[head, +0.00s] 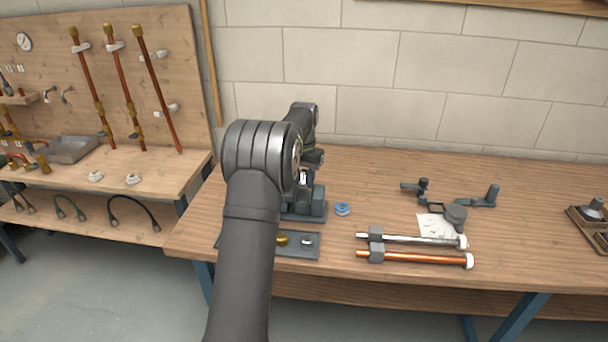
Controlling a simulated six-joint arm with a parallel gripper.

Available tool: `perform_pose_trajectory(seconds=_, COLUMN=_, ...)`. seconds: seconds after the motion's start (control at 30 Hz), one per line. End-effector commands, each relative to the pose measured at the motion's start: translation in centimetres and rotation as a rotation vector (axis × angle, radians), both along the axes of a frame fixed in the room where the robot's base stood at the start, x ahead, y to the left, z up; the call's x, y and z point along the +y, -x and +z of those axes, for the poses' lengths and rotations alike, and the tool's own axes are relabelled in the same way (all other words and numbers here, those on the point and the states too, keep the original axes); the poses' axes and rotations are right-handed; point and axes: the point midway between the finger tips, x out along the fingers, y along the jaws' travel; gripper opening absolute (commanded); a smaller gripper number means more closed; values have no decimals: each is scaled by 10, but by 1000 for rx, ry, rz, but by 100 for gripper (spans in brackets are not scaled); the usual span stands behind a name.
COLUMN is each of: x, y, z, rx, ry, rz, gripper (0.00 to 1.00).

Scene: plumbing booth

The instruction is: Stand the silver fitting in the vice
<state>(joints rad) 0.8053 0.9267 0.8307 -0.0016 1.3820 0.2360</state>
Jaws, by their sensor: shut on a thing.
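The grey-blue vice (318,204) stands on the workbench just right of my arm, and my arm hides its left part. My gripper (303,180) is mostly behind my wrist, low over the vice. It is shut on a small bright silver piece, the silver fitting (303,177), of which only a sliver shows. I cannot tell whether the fitting touches the vice jaws. A dark tray (298,252) in front of the vice holds a round silver piece (307,241) and a brass piece (282,240).
A blue ring (342,209) lies right of the vice. A silver pipe (415,239) and a copper pipe (420,258) rest on holders at the front. Dark grey tools (455,215) and a paper lie further right. The back right of the bench is clear.

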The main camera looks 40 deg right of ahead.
Motion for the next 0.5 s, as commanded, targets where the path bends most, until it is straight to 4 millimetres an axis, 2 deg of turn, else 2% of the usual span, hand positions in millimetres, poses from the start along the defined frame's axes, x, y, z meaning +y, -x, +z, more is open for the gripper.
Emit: perform_pose_trajectory(seconds=0.5, x=0, y=0, z=-28, rx=3, ry=-5, rz=1, gripper=5)
